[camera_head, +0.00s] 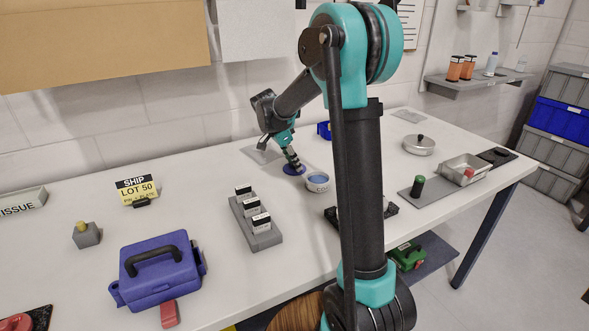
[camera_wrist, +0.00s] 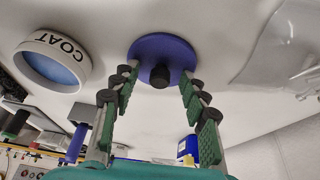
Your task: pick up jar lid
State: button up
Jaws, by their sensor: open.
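The jar lid (camera_wrist: 178,52) is a flat purple disc with a black knob (camera_wrist: 160,76), lying on the white table. In the head view the lid (camera_head: 288,170) is partly hidden behind my gripper (camera_head: 297,168). In the wrist view my gripper (camera_wrist: 157,84) is open, with a green-padded finger on each side of the knob and a gap to each. I cannot tell whether the fingertips are down at the knob's height. A round white jar marked COAT (camera_wrist: 38,68) with blue inside stands beside the lid; it also shows in the head view (camera_head: 317,183).
A grey rack with white-labelled cards (camera_head: 262,238) stands left of the jar, and a blue toolbox (camera_head: 155,272) is nearer the front left. A clear sheet (camera_wrist: 283,50) lies right of the lid in the wrist view. A lidded pan (camera_head: 418,147) stands at the right.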

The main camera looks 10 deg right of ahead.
grip_shut()
jog(key=shift+r, duration=0.1)
dwell(0.3)
